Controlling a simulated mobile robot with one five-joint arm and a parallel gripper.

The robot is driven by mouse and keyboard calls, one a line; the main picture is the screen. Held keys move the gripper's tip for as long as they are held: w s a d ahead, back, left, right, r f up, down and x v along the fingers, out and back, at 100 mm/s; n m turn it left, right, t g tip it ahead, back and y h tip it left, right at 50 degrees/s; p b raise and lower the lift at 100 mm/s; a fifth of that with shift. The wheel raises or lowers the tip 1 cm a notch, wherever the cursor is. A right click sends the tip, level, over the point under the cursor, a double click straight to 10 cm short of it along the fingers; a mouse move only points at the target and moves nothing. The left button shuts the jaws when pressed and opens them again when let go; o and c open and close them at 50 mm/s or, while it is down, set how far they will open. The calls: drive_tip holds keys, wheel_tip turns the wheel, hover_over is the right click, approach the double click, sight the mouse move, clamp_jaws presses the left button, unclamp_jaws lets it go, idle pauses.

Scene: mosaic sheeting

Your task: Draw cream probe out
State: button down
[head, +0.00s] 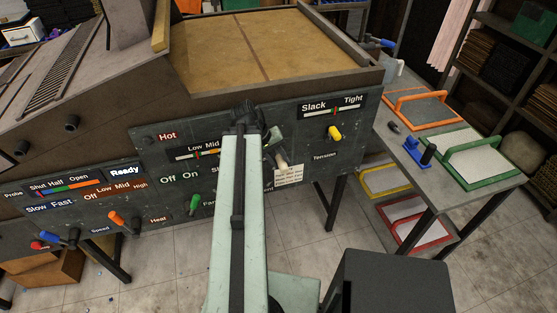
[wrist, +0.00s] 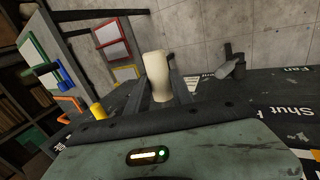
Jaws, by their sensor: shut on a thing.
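The cream probe (wrist: 157,72) is a pale, rounded handle that stands up between the fingers of my gripper (wrist: 162,92) in the wrist view. My gripper is shut on it. In the head view the cream probe (head: 282,162) shows as a small pale piece at the front of the dark control panel (head: 300,130), beside my arm. My arm hides part of the panel there. I cannot tell whether any of the probe is still inside the panel.
A yellow knob (head: 335,132) sits right of the probe, with a paper note (head: 289,175) just below the probe. Green (head: 194,204), orange (head: 118,219) and blue knobs lie left. A side table (head: 440,135) with framed screens stands at right.

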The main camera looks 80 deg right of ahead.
drive_tip(key=shift+r+p, duration=2.85)
drive_tip(key=shift+r, duration=0.3)
